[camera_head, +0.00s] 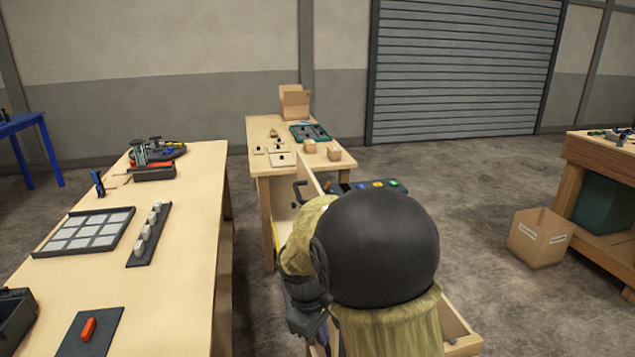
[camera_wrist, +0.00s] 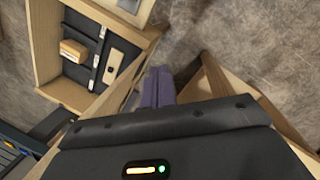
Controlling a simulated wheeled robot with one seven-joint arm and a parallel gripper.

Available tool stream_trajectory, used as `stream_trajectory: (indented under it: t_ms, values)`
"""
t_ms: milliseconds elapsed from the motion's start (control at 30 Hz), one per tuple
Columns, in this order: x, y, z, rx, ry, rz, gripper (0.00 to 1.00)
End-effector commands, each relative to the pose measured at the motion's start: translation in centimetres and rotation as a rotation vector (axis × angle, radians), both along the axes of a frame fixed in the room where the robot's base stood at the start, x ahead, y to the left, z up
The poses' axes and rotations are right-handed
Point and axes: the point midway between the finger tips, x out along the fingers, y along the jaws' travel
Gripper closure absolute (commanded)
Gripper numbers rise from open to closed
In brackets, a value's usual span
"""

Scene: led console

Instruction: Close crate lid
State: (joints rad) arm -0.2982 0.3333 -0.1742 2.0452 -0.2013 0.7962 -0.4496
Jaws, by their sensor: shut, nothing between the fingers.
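The open wooden crate is mostly hidden behind my arm in the head view; only a front corner of its rim (camera_head: 460,338) shows. The wrist view shows an open wooden box (camera_wrist: 42,45) with dark dividers and a small block inside. A pale wooden panel that looks like the raised lid (camera_head: 288,208) stands left of my arm, with a dark handle near its top. My gripper (camera_wrist: 158,87) has its purple fingers together, empty, just right of the box. Whether they touch wood I cannot tell. In the head view my arm hides most of the gripper.
A long workbench (camera_head: 165,240) stands at left with a tile tray (camera_head: 88,232) and a red-topped pad. A second table (camera_head: 265,135) behind holds small parts and boxes. A dark console (camera_head: 385,187) is partly behind my arm. A cardboard box (camera_head: 538,240) sits on the floor at right.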

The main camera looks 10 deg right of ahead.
Motion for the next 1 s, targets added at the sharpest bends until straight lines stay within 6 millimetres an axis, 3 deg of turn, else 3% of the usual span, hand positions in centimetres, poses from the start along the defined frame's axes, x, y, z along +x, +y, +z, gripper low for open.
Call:
stream_trajectory:
  t_ms: [33, 467, 800, 1000]
  values:
    - [0.8, 0.3, 2.7, -0.023, 0.018, 0.043, 1.0]
    - [6.5, 3.5, 14.6, -0.25, 0.192, 0.408, 1.0]
    - [10.1, 6.9, 24.6, -0.455, 0.341, 0.645, 1.0]
    - [11.2, 8.9, 28.5, -0.548, 0.406, 0.733, 1.0]
